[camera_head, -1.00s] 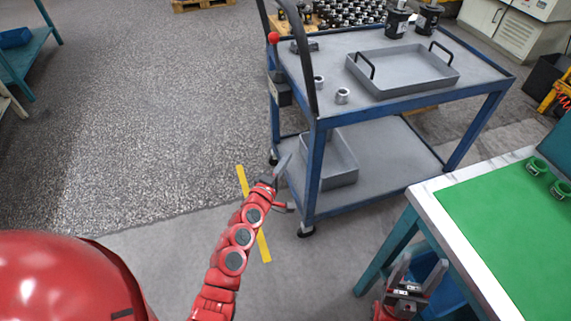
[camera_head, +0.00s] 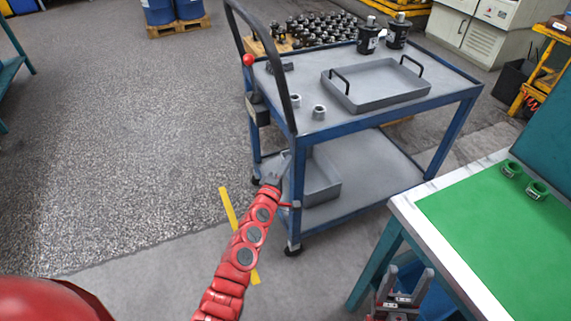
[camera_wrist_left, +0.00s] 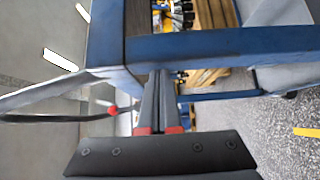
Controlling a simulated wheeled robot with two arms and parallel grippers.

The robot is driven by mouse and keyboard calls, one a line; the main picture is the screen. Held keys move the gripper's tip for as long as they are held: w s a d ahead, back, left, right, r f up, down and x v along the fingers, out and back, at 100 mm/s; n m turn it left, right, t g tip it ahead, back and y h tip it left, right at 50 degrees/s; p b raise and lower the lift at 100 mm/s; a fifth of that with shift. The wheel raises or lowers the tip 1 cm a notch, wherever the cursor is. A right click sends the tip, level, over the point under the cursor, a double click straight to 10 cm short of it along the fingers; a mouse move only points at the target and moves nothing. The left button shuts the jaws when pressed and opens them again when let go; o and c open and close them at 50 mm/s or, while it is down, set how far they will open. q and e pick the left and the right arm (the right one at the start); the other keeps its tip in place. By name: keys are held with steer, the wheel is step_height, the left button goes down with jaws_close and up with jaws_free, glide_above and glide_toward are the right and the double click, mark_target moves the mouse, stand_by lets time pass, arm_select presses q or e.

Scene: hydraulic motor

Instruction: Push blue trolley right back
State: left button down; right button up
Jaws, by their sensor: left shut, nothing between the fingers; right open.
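The blue trolley (camera_head: 352,124) stands right of centre in the head view, with grey shelves, a blue frame and a dark push handle (camera_head: 284,62) at its left end. My left gripper (camera_head: 277,172) is shut and empty at the trolley's left end, near the lower shelf and frame. In the left wrist view, the closed fingers (camera_wrist_left: 159,95) point at the trolley's blue frame (camera_wrist_left: 215,45), which fills the upper part; I cannot tell if they touch it. My right gripper (camera_head: 402,287) is open and empty at the lower right, beside the green-topped table.
A table with a green mat (camera_head: 482,225) stands at the lower right, close to the trolley. A grey tray (camera_head: 376,88) and black cylinders (camera_head: 369,38) sit on the trolley's top. A pallet with blue drums (camera_head: 178,27) stands at the back left. The floor at left is clear.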

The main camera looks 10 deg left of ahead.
arm_select(q)
steer(key=shift+d, duration=0.1)
steer(key=w+d+b, duration=0.8)
steer(key=d+b, duration=0.2)
steer(key=d, duration=0.2)
steer(key=w+d+b, duration=0.9)
steer(key=d+b, duration=0.1)
steer(key=d, duration=0.3)
steer(key=shift+r, duration=0.2)
steer(key=shift+d, duration=0.15)
